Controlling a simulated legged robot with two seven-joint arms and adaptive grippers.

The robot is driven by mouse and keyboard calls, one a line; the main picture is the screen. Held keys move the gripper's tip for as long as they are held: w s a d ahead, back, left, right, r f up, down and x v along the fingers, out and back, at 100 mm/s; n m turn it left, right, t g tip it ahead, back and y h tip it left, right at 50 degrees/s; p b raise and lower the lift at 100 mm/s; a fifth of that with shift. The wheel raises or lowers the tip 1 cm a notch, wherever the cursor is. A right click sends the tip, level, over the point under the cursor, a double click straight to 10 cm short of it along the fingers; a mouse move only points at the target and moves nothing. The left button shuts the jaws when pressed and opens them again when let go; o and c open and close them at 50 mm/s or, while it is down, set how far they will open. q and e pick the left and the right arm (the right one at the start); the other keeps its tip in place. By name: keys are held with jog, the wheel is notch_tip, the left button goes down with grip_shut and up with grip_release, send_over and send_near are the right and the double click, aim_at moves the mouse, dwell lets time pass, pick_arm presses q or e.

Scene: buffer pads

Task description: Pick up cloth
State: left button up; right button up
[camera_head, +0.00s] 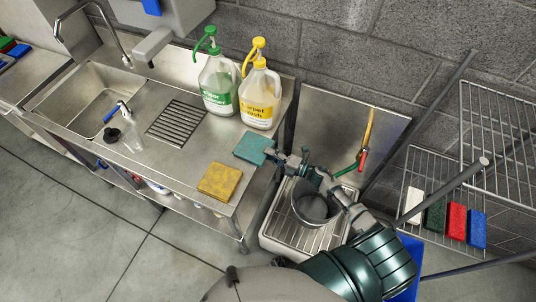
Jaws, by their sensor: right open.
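A teal cloth (250,148) lies flat at the right edge of the steel sink counter (180,160). A yellow cloth (219,182) lies near the counter's front right corner. My right gripper (271,155) is open at the right edge of the teal cloth, with its arm reaching in from the lower right. The fingertips are small here, and I cannot tell whether they touch the cloth. My left gripper is out of view.
A green-capped jug (218,85) and a yellow-capped jug (260,96) stand behind the cloths. A spray bottle (130,124) stands by the sink basin (88,97). A floor sink (283,222) lies under my right arm. A wire rack (440,180) holds several coloured pads at right.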

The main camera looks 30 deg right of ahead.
jog(key=shift+w+a, duration=0.1)
jog(key=shift+w, duration=0.2)
jog(key=shift+c, duration=0.2)
grip_shut()
jog(key=s+d+r+p, duration=0.7)
jog(key=s+d+p, duration=0.1)
jog(key=s, duration=0.3)
jog(key=shift+s+d+r, duration=0.15)
jog(key=shift+d+r, duration=0.1)
jog(key=shift+r, duration=0.05)
dwell(0.4)
